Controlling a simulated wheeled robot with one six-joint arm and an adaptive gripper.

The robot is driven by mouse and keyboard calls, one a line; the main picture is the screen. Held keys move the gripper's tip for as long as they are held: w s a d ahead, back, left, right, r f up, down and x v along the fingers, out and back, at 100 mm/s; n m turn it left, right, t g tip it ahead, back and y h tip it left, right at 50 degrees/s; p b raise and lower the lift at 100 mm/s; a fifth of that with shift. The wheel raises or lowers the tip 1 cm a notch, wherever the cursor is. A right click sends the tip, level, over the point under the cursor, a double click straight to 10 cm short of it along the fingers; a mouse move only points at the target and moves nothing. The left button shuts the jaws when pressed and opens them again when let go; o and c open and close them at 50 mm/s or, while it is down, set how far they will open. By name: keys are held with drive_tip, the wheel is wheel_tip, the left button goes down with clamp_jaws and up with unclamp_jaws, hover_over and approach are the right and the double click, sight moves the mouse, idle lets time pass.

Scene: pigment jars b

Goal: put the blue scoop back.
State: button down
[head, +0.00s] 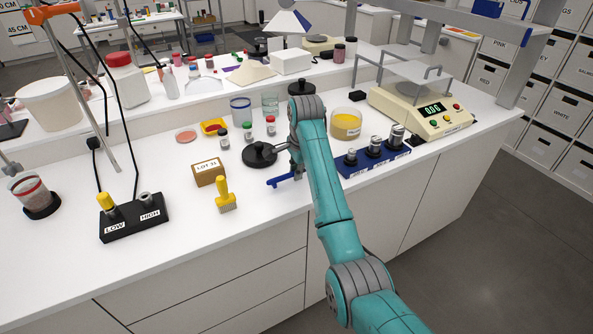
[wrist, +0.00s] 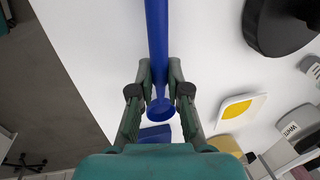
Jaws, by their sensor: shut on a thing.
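The blue scoop (head: 284,181) is in my gripper (head: 297,172), low over the front part of the white bench, just in front of the round black dish (head: 259,154). In the wrist view my gripper (wrist: 159,75) is shut on the blue scoop's handle (wrist: 157,35), which runs up out of the picture between the two fingers. A round blue end of it shows below the fingertips. I cannot tell whether the scoop touches the bench. My arm hides part of the bench behind it.
A blue block with metal weights (head: 374,155) and a yellow pigment jar (head: 346,124) stand right of my gripper. A cream balance (head: 419,108) is beyond.

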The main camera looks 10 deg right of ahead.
drive_tip(key=shift+f, duration=0.6)
drive_tip(key=c, duration=1.1)
unclamp_jaws()
drive_tip(key=shift+o, duration=0.2)
drive_tip(key=shift+r, duration=0.1)
